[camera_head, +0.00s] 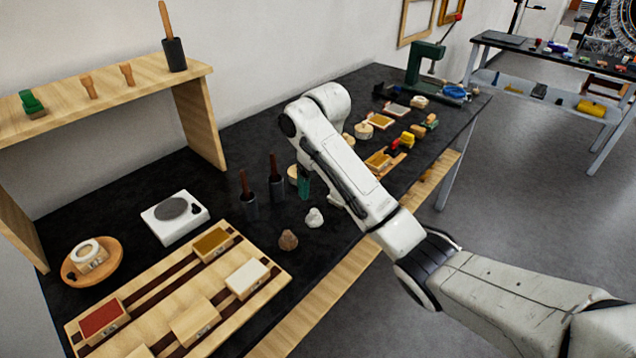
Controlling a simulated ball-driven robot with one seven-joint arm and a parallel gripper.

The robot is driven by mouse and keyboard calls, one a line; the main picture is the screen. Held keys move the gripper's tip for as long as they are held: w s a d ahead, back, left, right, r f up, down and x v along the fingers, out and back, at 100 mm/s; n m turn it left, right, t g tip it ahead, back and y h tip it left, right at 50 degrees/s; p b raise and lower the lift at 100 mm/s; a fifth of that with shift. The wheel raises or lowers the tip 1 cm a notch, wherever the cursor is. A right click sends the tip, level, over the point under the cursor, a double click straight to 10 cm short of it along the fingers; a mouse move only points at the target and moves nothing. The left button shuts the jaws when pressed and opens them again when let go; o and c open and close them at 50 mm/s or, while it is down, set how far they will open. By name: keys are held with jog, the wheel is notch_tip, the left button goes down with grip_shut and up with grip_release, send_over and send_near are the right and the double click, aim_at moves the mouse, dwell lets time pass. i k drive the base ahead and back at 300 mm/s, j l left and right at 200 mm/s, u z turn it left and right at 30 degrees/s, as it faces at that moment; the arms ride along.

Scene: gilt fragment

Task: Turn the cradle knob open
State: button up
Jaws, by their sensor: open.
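A round wooden base (68,272) stands at the left end of the black bench, and a small pale ring-topped piece (88,254) sits on it. This may be the cradle, but I cannot tell for sure. No knob can be made out clearly on it. My white arm reaches from the lower right over the bench, with its bend near the middle of the picture.
A white hot plate (175,216) and a wooden tray (150,306) with coloured blocks lie at the left. Dark brushes (249,197) and small lumps (288,240) stand mid-bench. A green press (425,65) stands at the far end. A shelf (100,92) overhangs the left.

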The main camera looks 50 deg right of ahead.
aim_at(395, 145)
jog(key=z, duration=1.25)
jog(key=i+j+u, duration=0.3)
jog(key=i+j, duration=0.15)
jog(key=i+j+u, duration=0.25)
jog(key=i+j, duration=0.25)
